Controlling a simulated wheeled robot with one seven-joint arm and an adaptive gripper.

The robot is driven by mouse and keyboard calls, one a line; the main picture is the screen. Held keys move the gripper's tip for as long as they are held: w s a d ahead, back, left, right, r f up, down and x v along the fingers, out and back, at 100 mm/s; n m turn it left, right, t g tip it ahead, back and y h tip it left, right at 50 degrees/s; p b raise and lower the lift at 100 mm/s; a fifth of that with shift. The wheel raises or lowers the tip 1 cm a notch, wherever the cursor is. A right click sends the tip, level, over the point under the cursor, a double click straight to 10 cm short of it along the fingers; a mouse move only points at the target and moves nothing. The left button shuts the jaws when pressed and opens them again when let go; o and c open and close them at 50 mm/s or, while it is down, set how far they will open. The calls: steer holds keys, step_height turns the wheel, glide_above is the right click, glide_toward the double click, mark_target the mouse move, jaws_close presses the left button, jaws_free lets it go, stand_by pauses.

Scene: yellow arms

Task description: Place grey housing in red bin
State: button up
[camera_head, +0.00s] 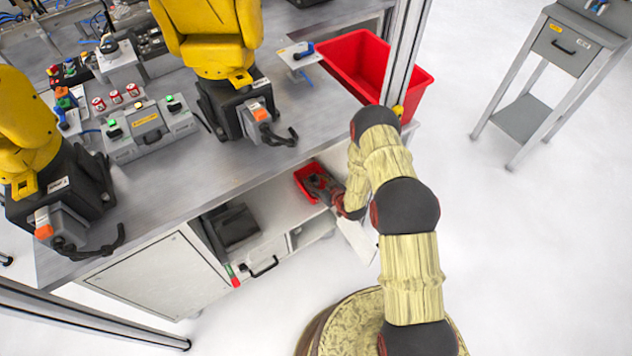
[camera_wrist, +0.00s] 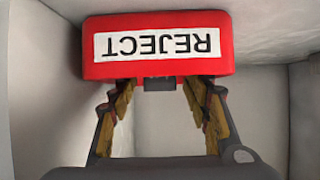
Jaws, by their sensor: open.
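A small red bin (camera_head: 303,172) stands on the shelf under the workbench. In the wrist view this red bin (camera_wrist: 215,66) shows its front wall with an upside-down REJECT label. My gripper (camera_wrist: 160,92) is open, its two fingers spread below the label in that view. In the head view my gripper (camera_head: 322,186) is at the bin, partly hidden by my wrist. A small dark grey piece (camera_wrist: 160,83) shows at the bin's lower edge, between the fingertips; I cannot tell whether it is the grey housing. Nothing is clearly held.
A larger red bin (camera_head: 345,60) stands at the workbench's right end, behind a metal post (camera_head: 402,60). Two yellow arms (camera_head: 215,40) stand on the workbench (camera_head: 190,165). Pale walls (camera_wrist: 45,100) flank my gripper closely. The floor to the right is clear up to a grey stand (camera_head: 565,45).

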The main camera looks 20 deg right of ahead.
steer(key=p+v, duration=0.4)
steer(key=v, duration=0.8)
steer(key=shift+r, duration=0.1)
